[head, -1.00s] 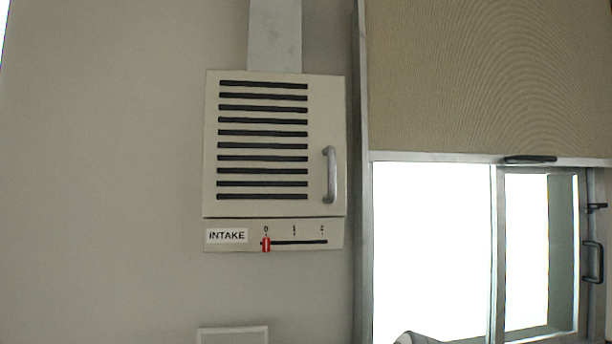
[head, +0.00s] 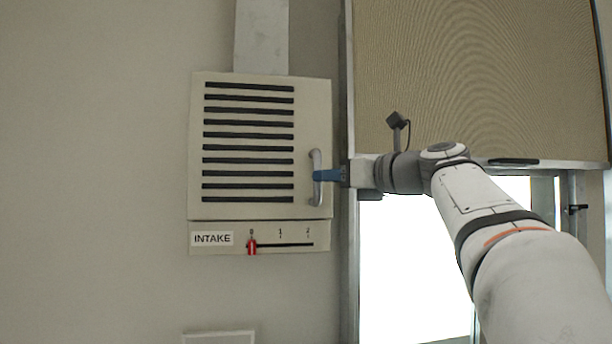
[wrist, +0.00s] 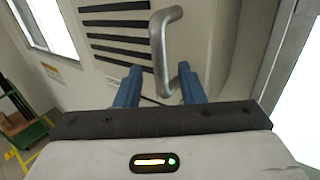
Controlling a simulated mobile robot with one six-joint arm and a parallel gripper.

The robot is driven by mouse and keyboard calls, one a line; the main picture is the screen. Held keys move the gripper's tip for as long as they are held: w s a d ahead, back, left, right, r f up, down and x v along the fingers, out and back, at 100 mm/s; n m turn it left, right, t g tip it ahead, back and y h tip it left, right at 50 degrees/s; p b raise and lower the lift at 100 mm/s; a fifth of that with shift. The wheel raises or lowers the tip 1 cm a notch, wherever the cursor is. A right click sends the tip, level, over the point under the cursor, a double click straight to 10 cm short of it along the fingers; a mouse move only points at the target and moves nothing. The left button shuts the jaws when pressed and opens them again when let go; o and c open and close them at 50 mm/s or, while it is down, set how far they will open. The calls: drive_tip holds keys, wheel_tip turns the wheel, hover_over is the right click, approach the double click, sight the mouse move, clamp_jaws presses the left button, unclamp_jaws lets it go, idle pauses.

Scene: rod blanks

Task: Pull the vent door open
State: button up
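The vent door (head: 312,110) is a cream panel with dark horizontal slots; it lies flat on its housing, shut. Its grey bar handle (head: 316,160) stands upright near the door's right edge. My gripper (head: 318,175) reaches in from the right with its blue fingers at the handle's middle. In the wrist view my gripper (wrist: 158,85) has its two blue fingers apart. The handle (wrist: 158,45) rises between them, its lower end near the right finger, with a clear gap to the left finger. The fingers hide part of the handle in the head view.
Below the door is an INTAKE strip with a red slider (head: 251,247) at 0. A duct (head: 261,35) runs up from the vent. A window with a tan blind (head: 470,80) is to the right, behind my arm. The wall to the left is clear.

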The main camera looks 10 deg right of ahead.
drive_tip(key=shift+p+x, duration=0.35)
drive_tip(key=shift+x, duration=1.9)
drive_tip(key=shift+c, duration=0.5)
clamp_jaws()
